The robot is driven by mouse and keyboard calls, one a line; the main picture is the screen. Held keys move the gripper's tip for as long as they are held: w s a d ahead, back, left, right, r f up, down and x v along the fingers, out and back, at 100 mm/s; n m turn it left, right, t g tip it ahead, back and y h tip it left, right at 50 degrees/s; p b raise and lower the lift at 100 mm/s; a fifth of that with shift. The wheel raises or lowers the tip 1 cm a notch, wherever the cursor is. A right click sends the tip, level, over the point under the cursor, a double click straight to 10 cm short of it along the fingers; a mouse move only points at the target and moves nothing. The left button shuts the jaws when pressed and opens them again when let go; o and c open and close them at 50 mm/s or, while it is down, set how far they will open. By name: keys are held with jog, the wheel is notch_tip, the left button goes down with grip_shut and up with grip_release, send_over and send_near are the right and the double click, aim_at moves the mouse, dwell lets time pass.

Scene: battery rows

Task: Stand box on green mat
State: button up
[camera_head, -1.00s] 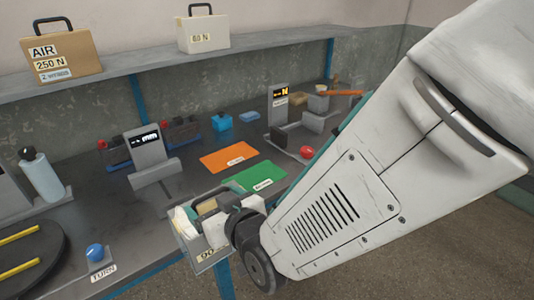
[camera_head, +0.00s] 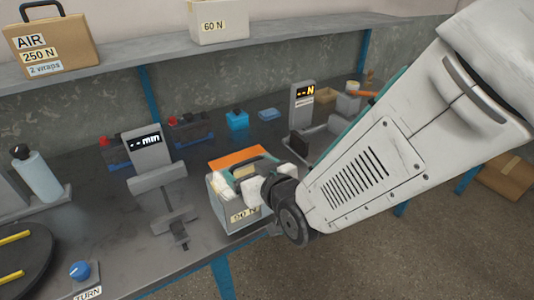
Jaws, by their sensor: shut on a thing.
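My gripper (camera_head: 252,186) is shut on a grey box (camera_head: 228,217) with a "90 N" label on its front face. The box is at the front edge of the bench, in front of the orange mat (camera_head: 240,157). I cannot tell whether it touches the bench. Pale pieces show at its top, around the jaws. Only the orange mat's back part shows.
A "mm" gauge stand (camera_head: 150,160) stands left of the box. An "N" display (camera_head: 302,105) stands behind my arm. A blue knob (camera_head: 79,270) and a dark turntable (camera_head: 30,262) are at front left. A shelf (camera_head: 270,38) runs above the bench.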

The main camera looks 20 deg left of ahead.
jog(key=w+d+f, duration=0.1)
jog(key=w+f, duration=0.3)
jog(key=w, duration=0.6)
jog(key=shift+w+d+f, duration=0.15)
jog(key=shift+w, duration=0.2)
dwell(0.3)
jog(key=o, duration=1.9)
jog(key=shift+f, duration=0.25)
jog(key=shift+o, duration=0.2)
jog(key=v, duration=1.2)
jog(key=shift+r, duration=0.2)
